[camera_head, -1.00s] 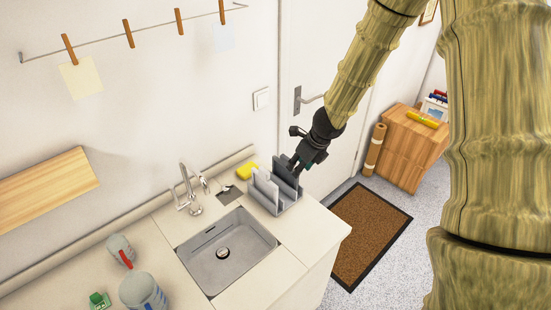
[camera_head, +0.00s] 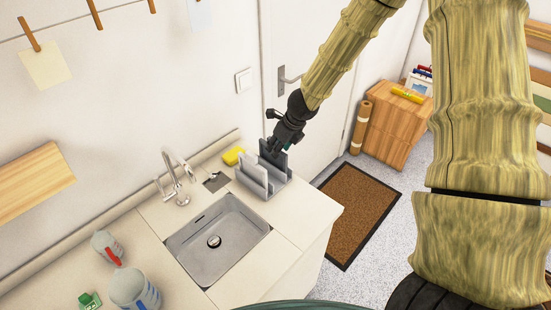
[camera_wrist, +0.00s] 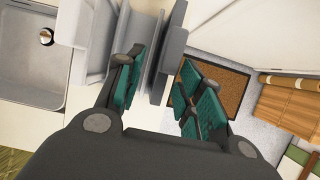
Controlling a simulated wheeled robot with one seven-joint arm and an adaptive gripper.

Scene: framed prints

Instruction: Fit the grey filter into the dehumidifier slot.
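A grey rack (camera_head: 286,181) stands on the counter right of the sink, with several upright panels in it. The dark grey panel (camera_head: 275,157) nearest the door appears to be the grey filter. It also shows edge-on in the wrist view (camera_wrist: 172,52). My gripper (camera_head: 273,149) is at the top of this panel. In the wrist view my gripper (camera_wrist: 162,92) has its teal-padded fingers spread, with the panel's edge between them. Contact with the pads is not clear. A paler panel (camera_head: 251,172) stands beside it, to the left. I cannot identify a dehumidifier slot.
The sink (camera_head: 215,241) and tap (camera_head: 176,180) are left of the rack. Bottles (camera_head: 133,289) stand at the counter's near left. The door (camera_head: 315,110) is close behind my gripper. A brown mat (camera_head: 358,210) lies on the floor.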

